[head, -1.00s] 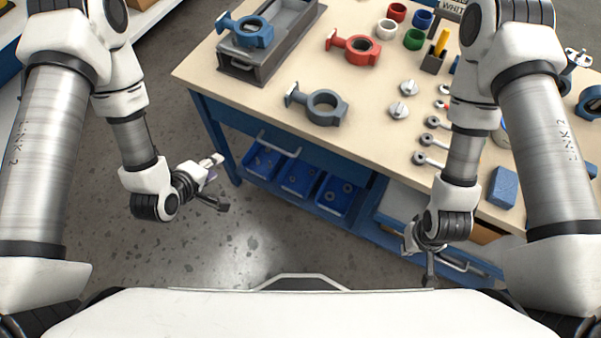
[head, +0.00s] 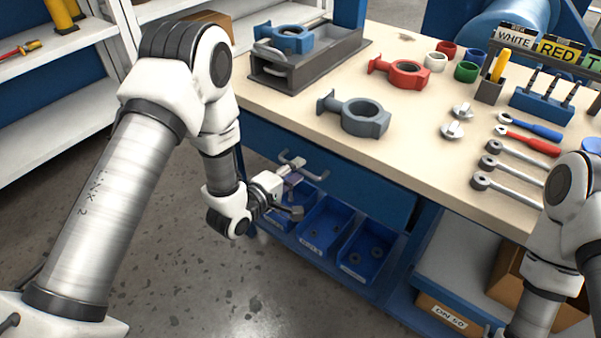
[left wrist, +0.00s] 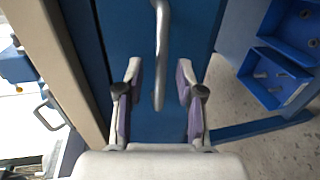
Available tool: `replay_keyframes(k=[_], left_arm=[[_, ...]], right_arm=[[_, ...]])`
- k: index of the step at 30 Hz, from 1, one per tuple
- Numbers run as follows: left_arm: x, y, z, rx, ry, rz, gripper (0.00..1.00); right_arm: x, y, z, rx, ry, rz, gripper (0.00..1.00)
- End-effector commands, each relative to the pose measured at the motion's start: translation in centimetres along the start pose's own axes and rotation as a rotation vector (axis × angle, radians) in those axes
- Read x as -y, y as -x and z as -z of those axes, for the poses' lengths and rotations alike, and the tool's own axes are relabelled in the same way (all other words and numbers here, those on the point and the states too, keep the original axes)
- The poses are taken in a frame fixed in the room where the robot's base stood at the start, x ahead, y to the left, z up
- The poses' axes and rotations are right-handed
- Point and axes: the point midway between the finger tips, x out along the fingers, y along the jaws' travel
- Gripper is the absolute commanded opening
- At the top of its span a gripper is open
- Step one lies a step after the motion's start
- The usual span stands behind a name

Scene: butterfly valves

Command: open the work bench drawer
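The work bench drawer (head: 345,187) has a blue front under the wooden top and looks shut. Its grey bar handle (head: 303,166) is at the left part of the front; the handle also shows in the left wrist view (left wrist: 162,50). My left gripper (head: 294,194) is in front of the drawer at the handle. In the left wrist view the left gripper (left wrist: 159,82) is open, its two purple-padded fingers apart on either side of the handle, with gaps visible. My right gripper is outside the frames; only part of its arm shows at the right edge.
Blue bins (head: 324,226) sit on a shelf below the drawer. On the bench top (head: 420,112) are a grey valve body (head: 362,116), a red one (head: 408,73), a fixture with a blue one, rings and wrenches. White shelves (head: 50,100) stand at left. The floor in front is clear.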

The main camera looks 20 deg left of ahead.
Motion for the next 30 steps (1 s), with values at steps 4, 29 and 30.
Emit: replay_keyframes(k=[4, 29, 30], left_arm=[[0.1, -1.9, 0.0, -0.001, 0.000, 0.001, 0.37], [0.2, -1.9, 0.0, -0.001, 0.001, 0.005, 0.00], [0.2, -1.9, 0.0, -0.001, 0.001, 0.005, 0.00]], right_arm=[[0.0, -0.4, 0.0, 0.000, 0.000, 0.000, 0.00], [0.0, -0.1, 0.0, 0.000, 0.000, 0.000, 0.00], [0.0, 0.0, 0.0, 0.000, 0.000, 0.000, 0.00]])
